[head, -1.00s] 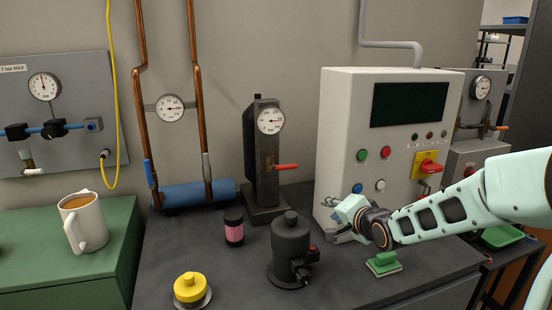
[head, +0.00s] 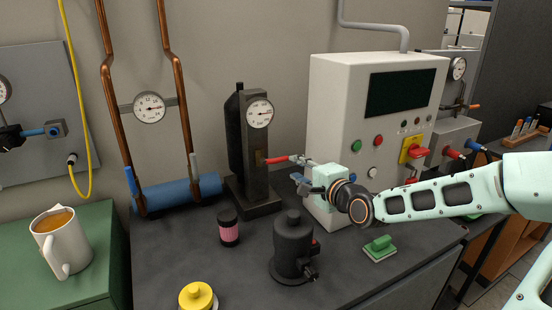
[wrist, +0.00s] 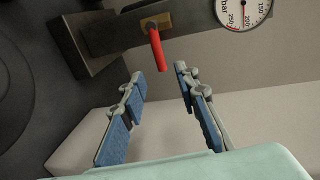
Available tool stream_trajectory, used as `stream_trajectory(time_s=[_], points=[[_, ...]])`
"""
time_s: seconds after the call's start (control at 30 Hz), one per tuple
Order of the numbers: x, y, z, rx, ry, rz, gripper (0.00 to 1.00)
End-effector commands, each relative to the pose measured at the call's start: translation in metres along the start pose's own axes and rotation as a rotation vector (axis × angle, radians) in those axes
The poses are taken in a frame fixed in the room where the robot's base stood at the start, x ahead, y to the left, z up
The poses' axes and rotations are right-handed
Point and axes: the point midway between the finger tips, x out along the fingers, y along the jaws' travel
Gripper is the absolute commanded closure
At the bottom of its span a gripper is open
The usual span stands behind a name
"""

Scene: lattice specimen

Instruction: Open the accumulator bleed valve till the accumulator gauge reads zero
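A dark upright unit, seemingly the accumulator, stands at the back of the bench with a round white gauge (head: 260,113) on its front. The gauge needle points roughly right in the head view, off the bottom of the scale; the exact reading is too small to tell. Below it is a valve with a brass body (wrist: 156,22) and a red lever handle (head: 281,160), which sticks out level to the right. My gripper (head: 297,168) is open and empty, just right of the handle's end. In the wrist view the red handle (wrist: 157,50) lies ahead of the parted fingertips, apart from them.
A grey control cabinet (head: 328,110) stands close behind my gripper. A blue cylinder (head: 178,193) lies at left.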

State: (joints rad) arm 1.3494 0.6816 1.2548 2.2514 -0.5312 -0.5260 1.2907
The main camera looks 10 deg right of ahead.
Motion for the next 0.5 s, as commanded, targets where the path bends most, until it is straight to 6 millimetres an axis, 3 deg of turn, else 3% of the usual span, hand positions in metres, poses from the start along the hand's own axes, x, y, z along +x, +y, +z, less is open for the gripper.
stream_trajectory(time_s=[0.5], points=[[0.062, 0.001, 0.002, -0.001, -0.004, 0.0, 0.71]])
